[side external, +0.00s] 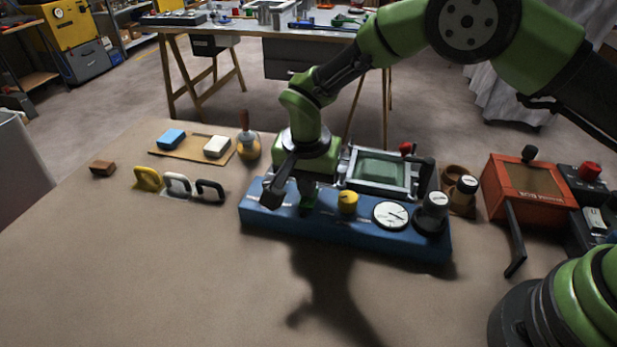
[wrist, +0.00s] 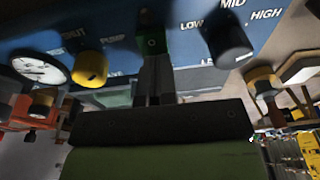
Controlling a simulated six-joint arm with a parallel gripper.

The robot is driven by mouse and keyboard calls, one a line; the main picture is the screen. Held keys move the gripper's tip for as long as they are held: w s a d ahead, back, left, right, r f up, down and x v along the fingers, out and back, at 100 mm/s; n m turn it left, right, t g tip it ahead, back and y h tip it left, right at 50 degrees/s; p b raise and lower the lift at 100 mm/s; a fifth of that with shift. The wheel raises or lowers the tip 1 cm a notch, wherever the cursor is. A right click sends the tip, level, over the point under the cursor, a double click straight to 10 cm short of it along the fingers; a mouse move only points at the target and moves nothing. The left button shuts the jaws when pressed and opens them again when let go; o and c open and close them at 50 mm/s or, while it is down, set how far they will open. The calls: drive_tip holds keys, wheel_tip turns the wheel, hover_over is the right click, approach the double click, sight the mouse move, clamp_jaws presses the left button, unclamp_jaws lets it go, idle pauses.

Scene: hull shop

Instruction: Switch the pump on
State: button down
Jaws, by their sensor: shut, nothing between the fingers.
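A long blue control panel (side external: 335,228) stands on the bench. In the wrist view, the word PUMP shows on the panel (wrist: 110,60) between a yellow knob (wrist: 89,69) and a small green switch-like part (wrist: 152,43). The yellow knob also shows in the side view (side external: 347,201). My gripper (side external: 308,203) is over the panel, left of the yellow knob. Its fingers are shut and empty, with the tips (wrist: 154,60) right at the green part. They cover some of it; I cannot tell whether they touch it or how it is set.
A black knob (wrist: 228,38) marked LOW, MID and HIGH is beside my fingers. A white gauge (side external: 391,215) and another dark knob (side external: 432,213) are at the panel's right. An orange box (side external: 522,190) stands farther right. The front left bench is clear.

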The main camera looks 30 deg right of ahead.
sight(305, 203)
drive_tip(key=shift+s+a+f, duration=0.1)
drive_tip(key=shift+s+f, duration=0.15)
drive_tip(key=shift+s, duration=0.1)
wheel_tip(305, 203, up, 14)
drive_tip(key=a, duration=0.1)
drive_tip(key=shift+s+a+r, duration=0.15)
drive_tip(key=shift+s+r, duration=0.05)
drive_tip(key=shift+s, duration=0.15)
drive_tip(key=shift+w+d+r, duration=0.1)
drive_tip(key=shift+w+d, duration=0.05)
drive_tip(key=shift+d, duration=0.25)
drive_tip(key=f, duration=0.4)
drive_tip(key=w+d+f, duration=0.1)
drive_tip(key=f, duration=0.8)
drive_tip(key=shift+w+d+f, duration=0.15)
drive_tip(key=shift+d+f, duration=0.05)
drive_tip(key=shift+f, duration=0.2)
